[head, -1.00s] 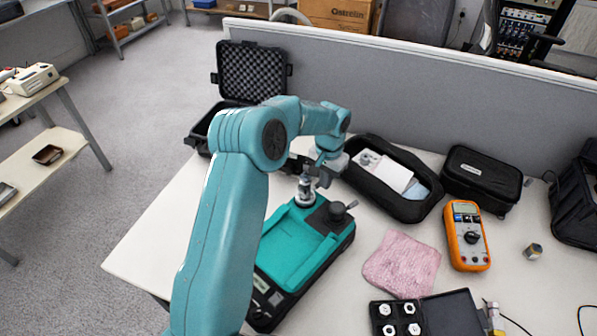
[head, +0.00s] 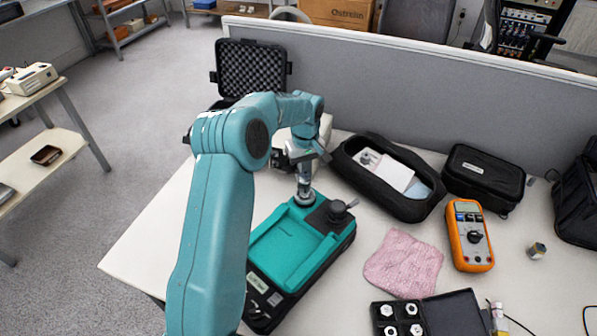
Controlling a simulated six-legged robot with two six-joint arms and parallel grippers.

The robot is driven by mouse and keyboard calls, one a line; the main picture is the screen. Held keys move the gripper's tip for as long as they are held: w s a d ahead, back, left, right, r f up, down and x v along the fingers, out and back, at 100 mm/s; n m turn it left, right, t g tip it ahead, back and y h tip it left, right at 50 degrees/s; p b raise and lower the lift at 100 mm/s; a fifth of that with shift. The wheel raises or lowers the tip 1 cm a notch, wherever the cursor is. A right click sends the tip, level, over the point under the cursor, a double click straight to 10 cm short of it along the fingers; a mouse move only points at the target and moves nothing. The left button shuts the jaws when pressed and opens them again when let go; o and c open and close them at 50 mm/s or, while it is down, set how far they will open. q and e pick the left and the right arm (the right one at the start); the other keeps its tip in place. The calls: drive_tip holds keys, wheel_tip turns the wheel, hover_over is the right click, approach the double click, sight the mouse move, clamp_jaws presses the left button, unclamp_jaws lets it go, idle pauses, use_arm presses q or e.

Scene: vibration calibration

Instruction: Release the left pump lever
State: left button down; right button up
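The teal pump unit (head: 290,245) with a black base stands on the table in the head view. A silver upright cylinder (head: 304,188) stands at its back end. Beside it is a black knob (head: 337,211) with a short grey handle pointing to the right. My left gripper (head: 306,160) is just above the top of the cylinder, with its arm reaching over from the left. The gripper's fingers are small and partly overlap the cylinder top, so their opening and any contact with a lever cannot be made out. My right gripper is not in view.
A pink cloth (head: 403,263), an orange multimeter (head: 469,236) and a box of small metal parts (head: 398,318) lie right of the unit. An open black pouch (head: 388,178) and a closed black case (head: 484,178) stand behind. A grey partition (head: 420,90) bounds the table's back.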

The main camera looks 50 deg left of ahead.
use_arm(q)
wheel_tip(320, 180, up, 7)
drive_tip(key=n+p, duration=0.1)
drive_tip(key=p, duration=0.4)
drive_tip(key=shift+s+a, duration=0.15)
drive_tip(key=shift+s, duration=0.1)
